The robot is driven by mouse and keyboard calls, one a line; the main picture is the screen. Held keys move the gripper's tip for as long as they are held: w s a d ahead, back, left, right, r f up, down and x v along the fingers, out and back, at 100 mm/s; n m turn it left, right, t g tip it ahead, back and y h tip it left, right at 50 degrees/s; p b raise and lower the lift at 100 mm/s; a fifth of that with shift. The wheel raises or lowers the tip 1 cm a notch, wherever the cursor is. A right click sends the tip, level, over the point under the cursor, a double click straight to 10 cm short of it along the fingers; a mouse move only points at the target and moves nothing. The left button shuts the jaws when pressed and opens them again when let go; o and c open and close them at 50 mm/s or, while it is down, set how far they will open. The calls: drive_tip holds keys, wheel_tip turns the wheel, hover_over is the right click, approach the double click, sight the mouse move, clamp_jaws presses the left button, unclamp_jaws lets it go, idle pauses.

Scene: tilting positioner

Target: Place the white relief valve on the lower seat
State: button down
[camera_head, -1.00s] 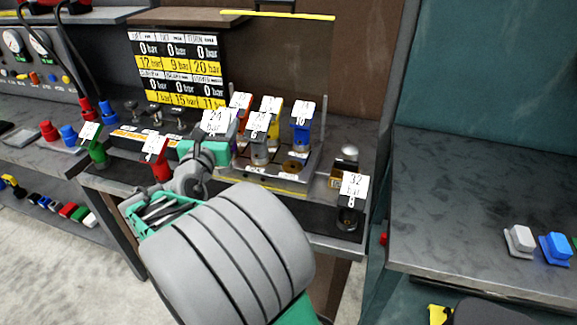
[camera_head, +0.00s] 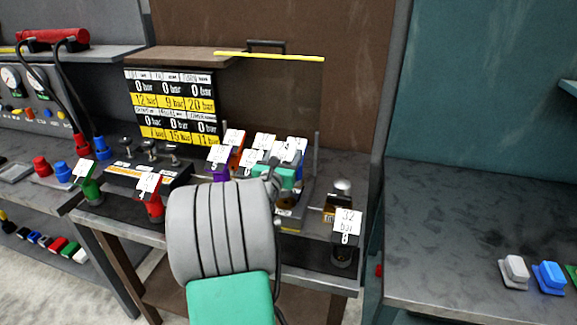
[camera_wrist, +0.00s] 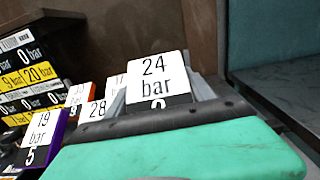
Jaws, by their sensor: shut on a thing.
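My gripper (camera_head: 284,174), with green parts, is shut on a valve with a 24 bar tag (camera_wrist: 155,80). In the head view my gripper is over the right part of the tilted grey positioner (camera_head: 304,203), in front of the tagged valves. A dark round seat (camera_head: 287,200) shows just below my gripper, partly covered. I cannot tell whether the held valve touches anything.
Purple (camera_head: 220,173) and orange (camera_head: 237,156) valves stand left of my gripper. Red (camera_head: 153,206) and green (camera_head: 91,190) valves stand farther left. A black valve with a 32 bar tag (camera_head: 347,222) stands at front right.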

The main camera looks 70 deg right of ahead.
drive_tip(key=shift+s+d+f, duration=0.15)
drive_tip(key=shift+d+f, duration=0.35)
drive_tip(key=shift+d, duration=0.1)
drive_tip(key=shift+d+f, duration=0.15)
drive_tip(key=shift+f, duration=1.55)
drive_tip(key=shift+f, duration=0.2)
drive_tip(key=shift+c, duration=1.9)
unclamp_jaws()
drive_tip(key=shift+f, duration=0.15)
drive_tip(key=shift+s, duration=0.1)
